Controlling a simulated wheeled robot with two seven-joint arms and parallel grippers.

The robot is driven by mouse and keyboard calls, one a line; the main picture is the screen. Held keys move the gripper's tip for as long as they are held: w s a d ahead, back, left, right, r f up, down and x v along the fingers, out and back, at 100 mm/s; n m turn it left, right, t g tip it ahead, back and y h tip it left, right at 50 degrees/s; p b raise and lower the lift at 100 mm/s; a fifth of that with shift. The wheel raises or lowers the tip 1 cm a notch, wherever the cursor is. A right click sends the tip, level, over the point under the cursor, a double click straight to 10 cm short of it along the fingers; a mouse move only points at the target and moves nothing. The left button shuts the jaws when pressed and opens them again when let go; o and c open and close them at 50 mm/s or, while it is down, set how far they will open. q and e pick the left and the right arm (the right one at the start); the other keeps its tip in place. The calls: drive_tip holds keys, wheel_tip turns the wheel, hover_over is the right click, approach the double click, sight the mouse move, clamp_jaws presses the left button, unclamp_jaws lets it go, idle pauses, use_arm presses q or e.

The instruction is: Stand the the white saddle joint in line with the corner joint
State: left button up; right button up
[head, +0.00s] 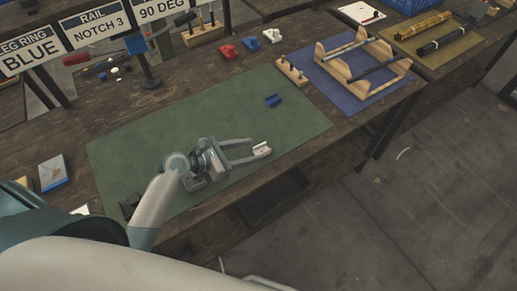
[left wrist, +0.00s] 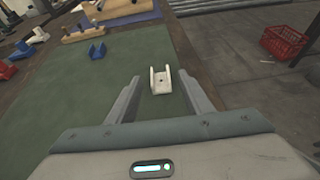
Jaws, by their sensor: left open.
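The white saddle joint (head: 262,149), a small U-shaped channel piece, lies on the green mat near its front edge. My left gripper (head: 250,147) is open and low over the mat, with its fingertips by the white joint. In the left wrist view the white joint (left wrist: 161,81) shows between the two fingertips, with a gap on both sides. A blue U-shaped joint (head: 273,100) stands alone farther back on the mat; it also shows in the left wrist view (left wrist: 95,50). I cannot tell for sure which piece is the corner joint. My right gripper is not in view.
Red (head: 228,51), blue (head: 251,43) and white (head: 271,35) joints stand in a row behind the green mat (head: 140,150). A pegged wooden block (head: 291,71) and a wooden rack with rods (head: 360,62) stand to the right. The mat's middle is clear.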

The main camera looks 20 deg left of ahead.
use_arm(q)
drive_tip(key=v, duration=0.5)
drive_tip(key=shift+s+a+r+b, duration=0.15)
drive_tip(key=shift+s+a+b, duration=0.1)
drive_tip(key=shift+b, duration=0.15)
drive_tip(key=shift+s+r, duration=0.1)
drive_tip(key=shift+s, duration=0.05)
